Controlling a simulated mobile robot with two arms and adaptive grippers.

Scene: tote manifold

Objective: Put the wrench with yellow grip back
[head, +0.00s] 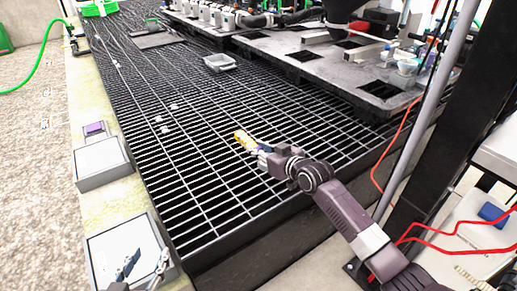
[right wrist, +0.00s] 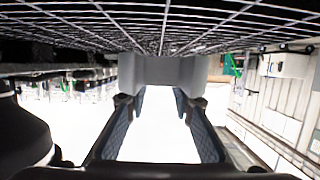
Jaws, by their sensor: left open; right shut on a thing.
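A yellow piece (head: 243,139), which looks like the yellow grip of the wrench, shows at the tip of my right gripper (head: 262,150) in the head view, over the dark grating. My right gripper is shut on it. The wrench's metal part cannot be made out. In the right wrist view a pale grey block (right wrist: 163,72) shows at the ends of the fingers; I cannot tell what it is. My left gripper (head: 143,268) is open at the bottom left, above a grey box (head: 103,240).
The metal grating (head: 200,130) fills the middle. A second grey box (head: 103,162) and a purple item (head: 95,128) sit on the left ledge. A small grey tray (head: 219,62) lies on the grating. A raised platform (head: 290,55) with equipment stands behind. A grey pole (head: 432,105) rises at right.

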